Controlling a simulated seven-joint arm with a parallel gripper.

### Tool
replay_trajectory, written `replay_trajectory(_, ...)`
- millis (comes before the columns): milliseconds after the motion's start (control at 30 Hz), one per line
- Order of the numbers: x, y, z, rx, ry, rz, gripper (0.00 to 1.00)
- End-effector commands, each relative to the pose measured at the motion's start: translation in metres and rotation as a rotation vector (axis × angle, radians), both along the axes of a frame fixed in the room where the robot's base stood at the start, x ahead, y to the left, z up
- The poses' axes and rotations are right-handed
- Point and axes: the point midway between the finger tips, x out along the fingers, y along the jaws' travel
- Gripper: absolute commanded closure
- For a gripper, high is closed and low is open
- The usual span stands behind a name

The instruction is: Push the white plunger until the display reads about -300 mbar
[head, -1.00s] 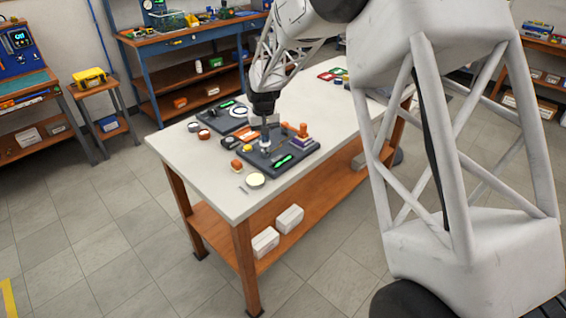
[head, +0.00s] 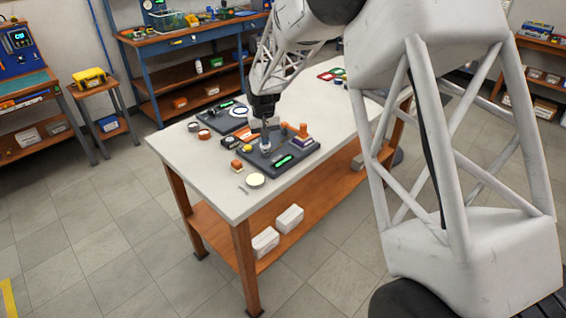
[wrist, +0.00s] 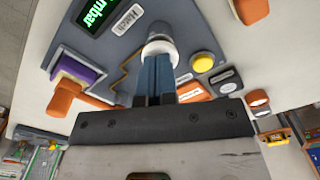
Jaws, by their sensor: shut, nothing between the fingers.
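The white plunger (wrist: 160,44) stands on a dark grey panel (wrist: 200,30) in the wrist view. In the head view the plunger (head: 266,144) is small, below my gripper (head: 265,129). My gripper (wrist: 155,62) is shut and empty, with its dark blue fingertips at the plunger's top. They overlap it in the picture; I cannot tell whether they touch. The display (wrist: 95,14) is lit green and shows "mbar"; its digits are cut off. It also shows in the head view (head: 283,161), too small to read.
A yellow button (wrist: 203,62) sits beside the plunger, and an orange-and-purple block (wrist: 75,72) is on the other side. The far part of the white table (head: 305,95) is largely clear.

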Motion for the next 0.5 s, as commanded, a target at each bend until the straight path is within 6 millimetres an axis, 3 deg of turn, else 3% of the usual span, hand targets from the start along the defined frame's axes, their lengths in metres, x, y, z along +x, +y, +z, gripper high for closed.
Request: replay_trajectory(500, -0.0004, -0.0001, -0.0061, -0.001, 0.002, 0.0, 1.0)
